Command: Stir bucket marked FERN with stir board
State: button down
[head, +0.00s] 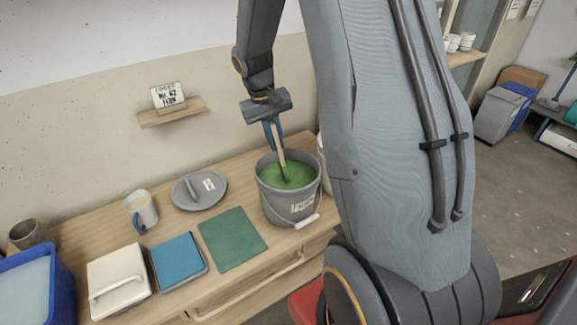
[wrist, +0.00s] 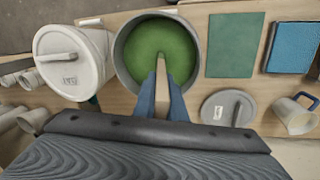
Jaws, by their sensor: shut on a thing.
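The grey bucket (head: 290,208) stands open on the wooden bench and holds green glaze (head: 290,176). A label shows on its front, too small to read for sure. My gripper (head: 272,132) is above the bucket, shut on the stir board (head: 282,160). The board slants down and its lower end is in the green glaze. In the wrist view the board (wrist: 161,75) sits between the two blue fingers (wrist: 162,100), over the bucket's rim (wrist: 118,62).
A grey lid (head: 199,191), a mug (head: 141,211), a green mat (head: 232,239), a blue pad (head: 178,261) and a white lidded box (head: 118,282) lie left of the bucket. A white lidded bucket (wrist: 72,65) stands close beside it.

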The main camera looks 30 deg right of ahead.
jog(key=shift+a+r+p, duration=0.4)
jog(key=shift+r+p, duration=0.85)
jog(key=shift+r, duration=0.65)
jog(key=shift+a+r+p, duration=0.35)
jog(key=shift+r+p, duration=0.9)
jog(key=shift+r, duration=0.7)
jog(key=shift+a+r+p, duration=0.4)
jog(key=shift+r+p, duration=0.85)
jog(key=shift+r, duration=0.65)
jog(key=shift+w+a+r+p, duration=0.15)
jog(key=shift+r+p, duration=0.1)
jog(key=shift+r, duration=0.45)
jog(key=shift+s+a+r+p, duration=0.15)
jog(key=shift+r+p, duration=0.1)
jog(key=shift+r, duration=0.45)
jog(key=shift+w, duration=0.1)
jog(key=shift+r, duration=2.5)
